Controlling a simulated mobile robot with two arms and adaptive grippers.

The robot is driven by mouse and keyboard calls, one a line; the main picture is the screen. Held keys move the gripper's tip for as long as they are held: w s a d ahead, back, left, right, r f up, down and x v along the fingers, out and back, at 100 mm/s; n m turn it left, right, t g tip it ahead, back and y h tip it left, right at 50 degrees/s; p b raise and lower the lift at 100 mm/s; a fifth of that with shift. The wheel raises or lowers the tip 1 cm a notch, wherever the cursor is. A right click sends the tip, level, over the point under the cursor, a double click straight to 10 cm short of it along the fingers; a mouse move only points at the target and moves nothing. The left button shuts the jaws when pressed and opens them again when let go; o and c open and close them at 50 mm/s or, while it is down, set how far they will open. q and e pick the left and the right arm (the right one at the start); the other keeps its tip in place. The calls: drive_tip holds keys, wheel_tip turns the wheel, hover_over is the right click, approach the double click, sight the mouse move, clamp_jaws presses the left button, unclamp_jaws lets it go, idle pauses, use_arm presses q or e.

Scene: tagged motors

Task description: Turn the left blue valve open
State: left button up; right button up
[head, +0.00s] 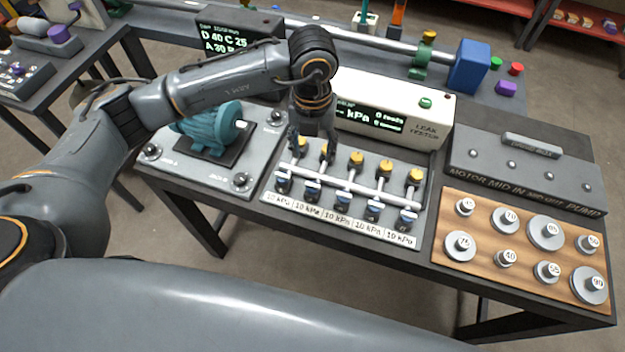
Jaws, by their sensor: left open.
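A pale manifold plate (345,231) on the bench carries a row of several small valves with dark blue and black bodies. The leftmost valve (283,183) is at the plate's left end, and another valve (313,190) is just right of it. A pipe (350,186) runs across the row, with several yellow knobs (356,160) behind it. My left gripper (312,155) points down over the left end of the row, open, its fingers near the two leftmost yellow knobs. I cannot tell whether it touches anything. The valve handles are too small to read their position. My right gripper is not in view.
To the right, a wooden board (490,262) holds several round weights. Behind are a blue block (469,66) and a dark display box (235,33).

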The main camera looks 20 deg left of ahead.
sight(313, 186)
use_arm(q)
wheel_tip(313, 186, down, 14)
drive_tip(key=p, duration=0.3)
drive_tip(key=shift+r+p, duration=0.2)
drive_tip(key=shift+p, duration=0.1)
drive_tip(key=shift+c, duration=0.2)
clamp_jaws()
